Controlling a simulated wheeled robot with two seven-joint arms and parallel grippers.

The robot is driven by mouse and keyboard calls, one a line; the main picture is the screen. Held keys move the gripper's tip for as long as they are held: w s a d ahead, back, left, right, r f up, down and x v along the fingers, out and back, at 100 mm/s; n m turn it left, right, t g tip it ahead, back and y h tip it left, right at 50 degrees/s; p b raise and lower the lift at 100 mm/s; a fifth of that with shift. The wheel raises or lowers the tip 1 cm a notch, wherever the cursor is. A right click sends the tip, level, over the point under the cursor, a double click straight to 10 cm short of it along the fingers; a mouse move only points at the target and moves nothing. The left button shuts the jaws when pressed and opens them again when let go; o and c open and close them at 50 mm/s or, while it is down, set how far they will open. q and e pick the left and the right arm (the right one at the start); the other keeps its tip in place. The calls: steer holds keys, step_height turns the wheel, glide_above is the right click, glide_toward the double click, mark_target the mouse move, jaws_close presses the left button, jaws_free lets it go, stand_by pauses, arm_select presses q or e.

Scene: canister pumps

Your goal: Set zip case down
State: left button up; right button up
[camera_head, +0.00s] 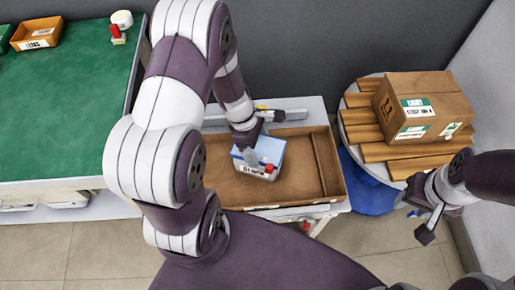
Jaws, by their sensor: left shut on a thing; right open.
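The zip case (273,152) looks like a pale blue and white box with a printed label on its front and a small red part by it. It is inside the brown tray (230,188), near the tray's middle. My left gripper (250,158) reaches down from above and is shut on the case, covering part of its top. I cannot tell whether the case touches the tray floor. My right gripper (427,218) is open and empty, at the right over the floor.
A cardboard box (428,98) stands on wooden slats (372,133) on a round stand at the right. A green-topped table (60,110) is at the left, with an orange-brown bin (37,33) and a red-and-white item (118,33). Bare tray floor surrounds the case.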

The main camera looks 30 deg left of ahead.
arm_select(q)
steer(key=shift+f, duration=0.85)
steer(key=shift+w, duration=0.1)
steer(key=shift+r, duration=0.1)
arm_select(e)
steer(key=shift+w+f, duration=0.1)
steer(key=shift+f, duration=0.25)
